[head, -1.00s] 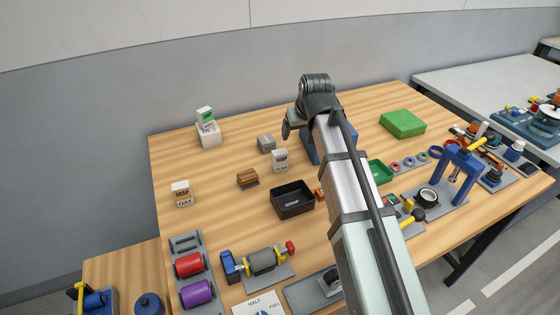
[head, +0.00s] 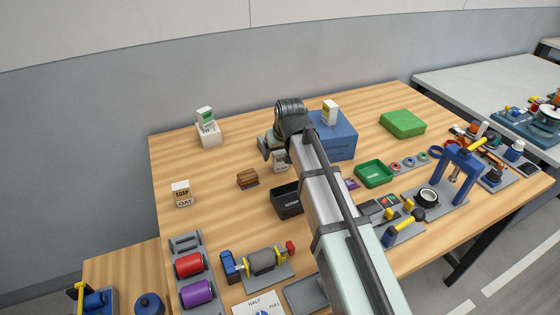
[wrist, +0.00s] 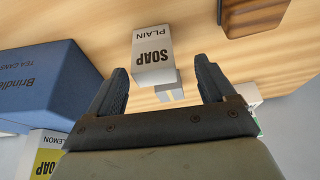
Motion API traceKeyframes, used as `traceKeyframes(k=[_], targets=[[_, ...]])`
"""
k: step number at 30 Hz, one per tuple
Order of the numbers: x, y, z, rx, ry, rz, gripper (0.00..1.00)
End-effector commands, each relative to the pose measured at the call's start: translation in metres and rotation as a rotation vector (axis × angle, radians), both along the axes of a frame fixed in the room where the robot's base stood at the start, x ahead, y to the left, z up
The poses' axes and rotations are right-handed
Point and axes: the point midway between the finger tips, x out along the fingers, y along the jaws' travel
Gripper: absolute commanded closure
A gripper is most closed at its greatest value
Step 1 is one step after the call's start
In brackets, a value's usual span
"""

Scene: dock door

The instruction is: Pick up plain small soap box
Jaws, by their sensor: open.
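The plain soap box (head: 280,161), small and white-grey, stands on the wooden table beside my arm in the head view, partly covered by it. In the wrist view the box (wrist: 152,55), marked "SOAP PLAIN", appears between and just beyond my fingertips, with space on both sides. My gripper (wrist: 160,70) is open and empty. In the head view my gripper (head: 267,146) is at the far side of the box, its fingers mostly hidden by the wrist.
A grey block (wrist: 170,93) lies close to the box. An oat soap box (head: 181,194) stands left.

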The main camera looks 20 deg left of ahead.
Motion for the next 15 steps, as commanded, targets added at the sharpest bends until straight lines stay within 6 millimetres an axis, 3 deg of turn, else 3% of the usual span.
traceKeyframes(k=[8, 15], targets=[[0.004, 0.002, -0.009, -0.001, 0.001, 0.0, 0.17], [0.016, 0.004, -0.033, -0.002, 0.002, 0.0, 0.17]])
